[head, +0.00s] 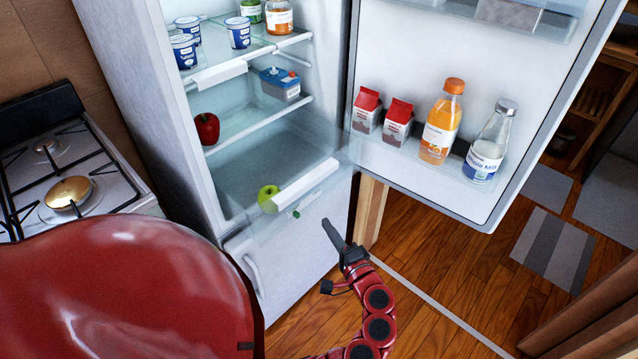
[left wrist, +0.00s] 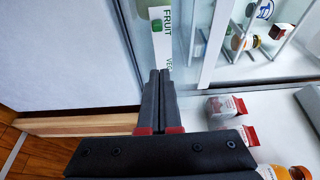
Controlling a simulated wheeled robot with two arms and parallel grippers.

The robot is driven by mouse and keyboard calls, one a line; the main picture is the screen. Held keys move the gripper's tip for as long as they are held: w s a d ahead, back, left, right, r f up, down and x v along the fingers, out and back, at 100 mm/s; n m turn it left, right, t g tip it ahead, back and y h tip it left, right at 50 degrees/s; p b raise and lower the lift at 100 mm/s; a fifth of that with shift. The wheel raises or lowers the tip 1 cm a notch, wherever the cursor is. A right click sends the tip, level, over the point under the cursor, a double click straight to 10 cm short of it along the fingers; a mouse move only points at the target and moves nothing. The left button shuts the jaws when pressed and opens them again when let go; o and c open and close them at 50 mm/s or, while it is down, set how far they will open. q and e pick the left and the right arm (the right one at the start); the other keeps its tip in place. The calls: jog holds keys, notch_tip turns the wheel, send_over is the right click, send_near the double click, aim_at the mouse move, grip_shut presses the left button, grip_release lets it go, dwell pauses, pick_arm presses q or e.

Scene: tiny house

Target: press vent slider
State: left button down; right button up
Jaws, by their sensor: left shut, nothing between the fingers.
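The vent slider strip shows in the left wrist view (left wrist: 160,40) as a white band marked FRUIT and VEG with a green patch at its top. In the head view a small green and white piece (head: 294,213) sits at the drawer's front edge; it looks like the slider, but is too small to be sure. My left gripper (head: 331,232) is shut and empty, just right of and slightly below that piece. In the left wrist view its closed fingertips (left wrist: 161,74) point at the VEG end; whether they touch it I cannot tell. My right gripper is not in view.
The fridge door stands open at the right, with an orange juice bottle (head: 441,121), a milk bottle (head: 489,142) and red-topped cartons (head: 397,123) on its shelf. A green apple (head: 268,198) lies in the drawer, a red apple (head: 207,128) above. A stove (head: 62,170) stands left.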

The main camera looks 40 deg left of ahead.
pick_arm(q)
jog(key=shift+v, duration=1.6)
jog(key=shift+w, duration=0.1)
